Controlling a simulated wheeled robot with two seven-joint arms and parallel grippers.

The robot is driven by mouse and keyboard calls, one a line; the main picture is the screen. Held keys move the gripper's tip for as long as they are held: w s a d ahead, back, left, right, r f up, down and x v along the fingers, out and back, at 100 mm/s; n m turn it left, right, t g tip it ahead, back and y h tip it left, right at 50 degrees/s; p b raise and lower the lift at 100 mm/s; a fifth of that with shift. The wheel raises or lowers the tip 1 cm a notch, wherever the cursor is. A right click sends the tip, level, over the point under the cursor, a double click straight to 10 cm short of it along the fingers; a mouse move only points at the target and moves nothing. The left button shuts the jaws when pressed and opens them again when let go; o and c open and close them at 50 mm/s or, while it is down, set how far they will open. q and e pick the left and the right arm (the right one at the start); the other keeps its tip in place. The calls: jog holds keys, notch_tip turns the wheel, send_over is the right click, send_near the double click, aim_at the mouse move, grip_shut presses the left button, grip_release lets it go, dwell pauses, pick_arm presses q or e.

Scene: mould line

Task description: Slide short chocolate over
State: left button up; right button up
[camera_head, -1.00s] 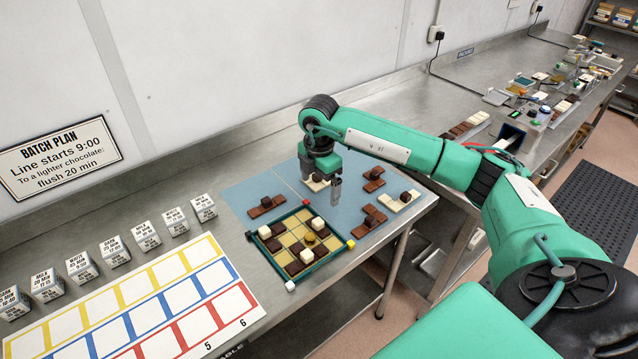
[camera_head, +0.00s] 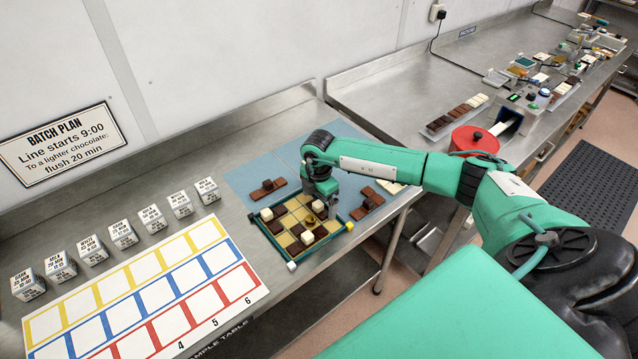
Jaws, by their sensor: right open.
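The green-framed tray (camera_head: 262,236) holds a checker of dark brown and cream chocolate pieces. A piece with a white knob (camera_head: 267,214) sits at its left corner, and another white knob (camera_head: 307,238) is near the front. A round gold knob (camera_head: 318,206) shows beside my right gripper (camera_head: 325,208). My right gripper is open, pointing down over the tray's right rear part; its fingers and wrist hide some of the cells. I cannot tell which piece is the short chocolate, nor whether the fingers touch anything. My left gripper is not in view.
On the blue mat (camera_head: 240,176), a brown knobbed piece (camera_head: 267,186) lies behind the tray and brown pieces (camera_head: 368,206) lie to its right. A colour-ruled sheet (camera_head: 150,315) and several printed cubes (camera_head: 122,234) fill the left. A red round object (camera_head: 474,140) stands beyond my arm.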

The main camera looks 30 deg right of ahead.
jog(key=shift+f, duration=0.8)
jog(key=c, duration=1.1)
jog(key=shift+o, duration=0.2)
jog(key=shift+w+d, duration=0.1)
